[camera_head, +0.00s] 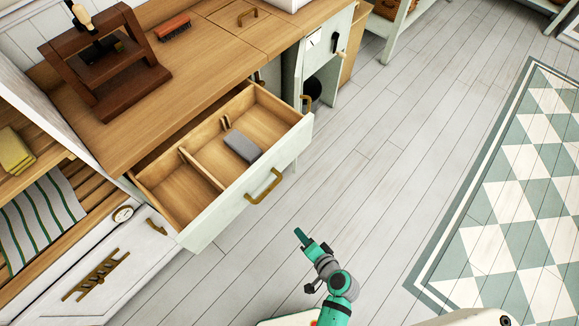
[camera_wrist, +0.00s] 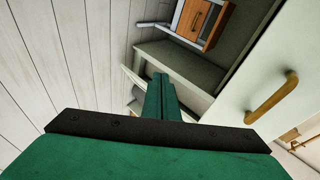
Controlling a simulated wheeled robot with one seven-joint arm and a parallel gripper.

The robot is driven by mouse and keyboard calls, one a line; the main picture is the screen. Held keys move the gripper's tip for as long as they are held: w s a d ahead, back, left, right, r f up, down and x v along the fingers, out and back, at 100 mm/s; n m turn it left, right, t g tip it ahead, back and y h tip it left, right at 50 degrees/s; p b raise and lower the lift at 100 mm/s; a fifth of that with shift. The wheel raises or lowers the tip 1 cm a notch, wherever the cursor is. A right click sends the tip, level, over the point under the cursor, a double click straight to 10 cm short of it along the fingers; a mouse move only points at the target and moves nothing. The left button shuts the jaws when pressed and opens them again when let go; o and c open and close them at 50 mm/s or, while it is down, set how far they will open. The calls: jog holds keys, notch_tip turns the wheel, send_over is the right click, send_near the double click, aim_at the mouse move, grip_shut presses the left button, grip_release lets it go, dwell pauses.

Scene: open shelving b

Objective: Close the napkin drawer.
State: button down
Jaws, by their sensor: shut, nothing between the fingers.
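The napkin drawer (camera_head: 245,190) is pulled out from under the wooden counter, with a pale green front and a brass handle (camera_head: 264,187). Inside are wooden dividers and a folded grey napkin (camera_head: 242,147). My gripper (camera_head: 301,236) is shut and empty, in front of the drawer, to the right of and below its handle in the head view, apart from it. In the wrist view my shut green fingers (camera_wrist: 161,98) point forward, and a pale front with a brass handle (camera_wrist: 272,98) is at the right.
The counter (camera_head: 190,75) holds a dark wooden stand (camera_head: 105,62) and a red-brown brush (camera_head: 173,27). A shelf with a striped cloth (camera_head: 38,222) is at the left. The plank floor (camera_head: 375,165) is clear up to a checkered rug (camera_head: 520,200).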

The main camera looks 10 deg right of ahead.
jog(key=w+d+r+t+y, duration=0.2)
jog(key=w+d+r+y, duration=0.2)
jog(key=w+r, duration=0.3)
jog(key=t+y, duration=0.2)
jog(key=y, duration=0.1)
send_near(282, 161)
jog(key=x, duration=0.6)
jog(key=shift+w+a+r, duration=0.1)
jog(key=shift+a, duration=0.15)
jog(key=shift+w, duration=0.1)
